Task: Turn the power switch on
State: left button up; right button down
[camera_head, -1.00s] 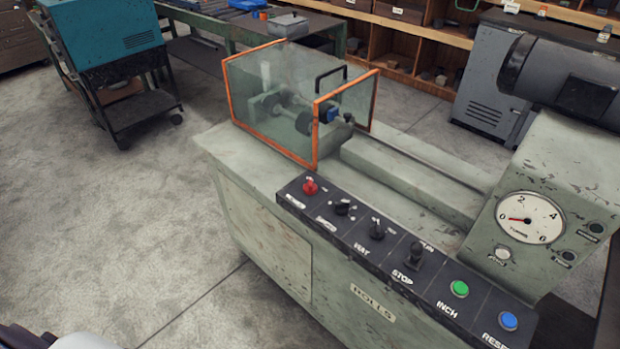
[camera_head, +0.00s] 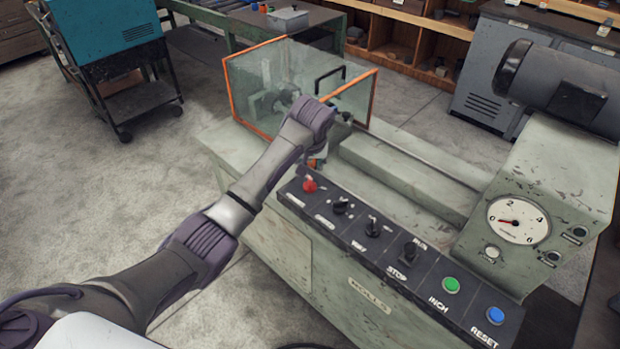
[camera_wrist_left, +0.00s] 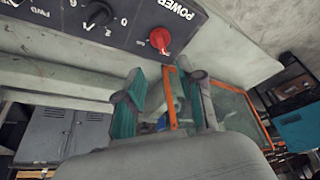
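The power switch is a red knob (camera_head: 310,184) at the left end of the black control panel (camera_head: 374,228) on the green-grey machine. In the left wrist view the red knob (camera_wrist_left: 160,40) sits beside the word POWER, beyond my fingertips and apart from them. My left gripper (camera_wrist_left: 160,88) is open and empty, with its two teal-padded fingers spread. In the head view my left arm reaches over the panel's left end, and its wrist hides most of the gripper just above and behind the knob. My right gripper is not in view.
A clear guard box with an orange frame (camera_head: 343,91) stands behind the knob, close to my left wrist. More black knobs, a green button (camera_head: 451,284) and a blue button (camera_head: 495,314) line the panel. A gauge (camera_head: 517,221) is at the right. Open floor lies left.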

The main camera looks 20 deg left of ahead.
aim_at(310, 181)
pick_arm(q)
jog(key=x, duration=1.1)
jog(key=shift+w+a+f, duration=0.1)
jog(key=shift+w+a, duration=0.05)
jog(key=shift+w, duration=0.2)
jog(key=shift+b+x, duration=0.6)
jog(key=shift+x, duration=0.35)
grip_shut()
